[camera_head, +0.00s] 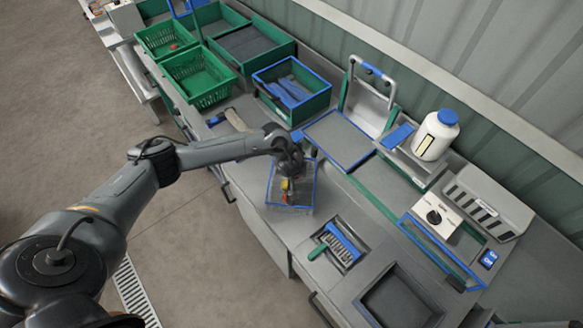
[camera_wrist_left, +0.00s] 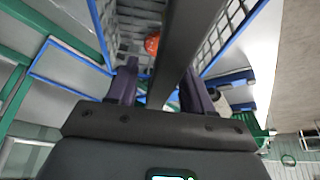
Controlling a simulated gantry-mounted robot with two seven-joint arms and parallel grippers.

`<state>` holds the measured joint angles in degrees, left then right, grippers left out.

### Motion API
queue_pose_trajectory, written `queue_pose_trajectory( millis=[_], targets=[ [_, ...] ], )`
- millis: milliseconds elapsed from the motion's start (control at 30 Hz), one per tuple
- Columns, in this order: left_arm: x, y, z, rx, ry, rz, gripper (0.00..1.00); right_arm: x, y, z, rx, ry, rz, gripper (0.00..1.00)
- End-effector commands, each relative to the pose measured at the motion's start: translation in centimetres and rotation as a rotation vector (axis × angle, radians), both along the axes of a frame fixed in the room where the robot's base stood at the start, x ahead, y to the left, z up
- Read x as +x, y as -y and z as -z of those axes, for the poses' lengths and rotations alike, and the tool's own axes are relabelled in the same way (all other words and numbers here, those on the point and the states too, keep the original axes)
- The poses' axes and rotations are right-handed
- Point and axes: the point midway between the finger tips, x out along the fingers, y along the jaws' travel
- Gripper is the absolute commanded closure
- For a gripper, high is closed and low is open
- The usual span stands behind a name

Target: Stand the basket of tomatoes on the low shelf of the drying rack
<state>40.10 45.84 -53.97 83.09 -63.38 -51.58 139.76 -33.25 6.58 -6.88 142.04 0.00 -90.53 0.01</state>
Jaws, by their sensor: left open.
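The basket (camera_head: 309,196) stands on the front edge of the grey counter in the head view, with mesh sides and a blue rim. Small red and yellow items show inside it. In the left wrist view, its mesh wall (camera_wrist_left: 228,25) and a red tomato (camera_wrist_left: 152,44) are visible. My left gripper (camera_head: 290,168) is over the basket. In the wrist view, its open fingers (camera_wrist_left: 160,88) stand on either side of the dark handle bar (camera_wrist_left: 178,50); I cannot tell whether they touch it. My right gripper is not in view. I cannot identify the drying rack with certainty.
A blue-edged tray (camera_head: 341,140) lies behind the basket, before a metal frame (camera_head: 366,100) with a blue grip. A brush (camera_head: 343,243) lies in front. Green crates (camera_head: 198,78) stand at the back left. A white bottle (camera_head: 434,138) and slotted grey holder (camera_head: 487,205) are right.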

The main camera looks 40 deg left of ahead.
Motion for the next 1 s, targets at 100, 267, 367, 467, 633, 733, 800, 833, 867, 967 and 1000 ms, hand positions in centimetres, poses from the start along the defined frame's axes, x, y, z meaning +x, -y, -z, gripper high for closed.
queue_pose_trajectory(
  millis=[100,267,367,467,633,733,800,833,867,967,1000],
  targets=[
    [-0.5,0.4,-1.7,-0.001,0.001,0.002,0.49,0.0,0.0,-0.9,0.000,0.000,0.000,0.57],
    [-1.4,1.2,-4.5,-0.002,0.001,0.003,0.49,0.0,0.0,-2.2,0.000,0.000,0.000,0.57],
    [-2.0,1.7,-6.3,-0.001,0.001,0.003,0.49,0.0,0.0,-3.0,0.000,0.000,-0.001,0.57],
    [-2.6,2.1,-7.9,0.000,0.000,0.002,0.49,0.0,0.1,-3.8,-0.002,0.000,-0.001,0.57],
    [-3.3,2.6,-9.8,0.001,0.001,0.001,0.49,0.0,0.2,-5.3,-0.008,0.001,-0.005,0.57],
    [-3.6,2.9,-10.2,-0.001,0.001,0.007,0.49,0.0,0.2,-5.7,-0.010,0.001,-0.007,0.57],
    [-3.8,3.7,-10.2,-0.006,0.002,0.029,0.49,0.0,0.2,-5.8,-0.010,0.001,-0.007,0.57],
    [-3.9,4.3,-10.1,-0.010,0.004,0.046,0.49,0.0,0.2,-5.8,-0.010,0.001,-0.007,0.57],
    [-4.0,5.0,-9.9,-0.015,0.007,0.067,0.49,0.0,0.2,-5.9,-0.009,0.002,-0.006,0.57],
    [-4.6,8.5,-9.1,-0.038,0.021,0.178,0.49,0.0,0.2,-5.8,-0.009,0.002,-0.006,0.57],
    [-5.0,10.3,-8.8,-0.048,0.030,0.234,0.49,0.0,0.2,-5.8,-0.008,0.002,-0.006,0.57]
  ],
)
